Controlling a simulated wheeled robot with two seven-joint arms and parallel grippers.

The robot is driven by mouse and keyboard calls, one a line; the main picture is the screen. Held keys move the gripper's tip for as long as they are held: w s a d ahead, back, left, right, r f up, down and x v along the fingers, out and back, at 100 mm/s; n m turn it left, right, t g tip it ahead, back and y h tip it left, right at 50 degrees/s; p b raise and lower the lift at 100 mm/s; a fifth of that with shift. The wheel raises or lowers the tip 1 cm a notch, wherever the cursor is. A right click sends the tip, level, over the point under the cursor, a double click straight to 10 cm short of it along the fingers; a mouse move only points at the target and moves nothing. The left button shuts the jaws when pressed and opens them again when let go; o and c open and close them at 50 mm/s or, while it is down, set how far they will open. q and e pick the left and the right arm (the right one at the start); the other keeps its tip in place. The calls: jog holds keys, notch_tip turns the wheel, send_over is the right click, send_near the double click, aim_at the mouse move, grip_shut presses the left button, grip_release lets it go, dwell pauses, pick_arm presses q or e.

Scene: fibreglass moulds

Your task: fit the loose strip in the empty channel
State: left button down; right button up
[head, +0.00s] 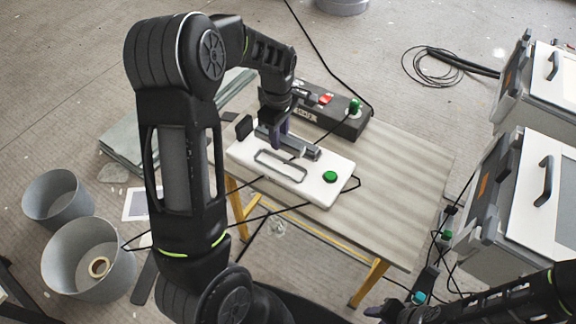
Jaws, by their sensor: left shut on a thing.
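A white block (316,187) lies on the table, with a dark rounded outline (280,166) in its top that looks like a channel. A green round knob (330,176) sits at its right end. My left gripper (282,138) points down over the block's back edge and is shut on a grey bar-like piece (306,150), which looks like the strip. The fingers hide part of it, and I cannot tell whether it touches the block. My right gripper (388,312) is at the bottom edge, low and dark; its jaws are unclear.
A dark box (342,122) with red and green controls stands behind the block. The table (390,190) is clear on the right. Grey bins (88,262) stand at left, and white-fronted cabinets (540,195) at right. Black cables cross near the block and table edge.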

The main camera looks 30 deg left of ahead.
pick_arm(q)
jog(key=shift+f, duration=0.1)
send_over(280, 167)
notch_tip(280, 167, down, 6)
jog(key=shift+w+p, duration=0.15)
jog(key=shift+p, duration=0.3)
notch_tip(280, 167, down, 4)
jog(key=shift+r+p, duration=0.2)
jog(key=shift+p, duration=0.15)
jog(key=shift+f, duration=0.1)
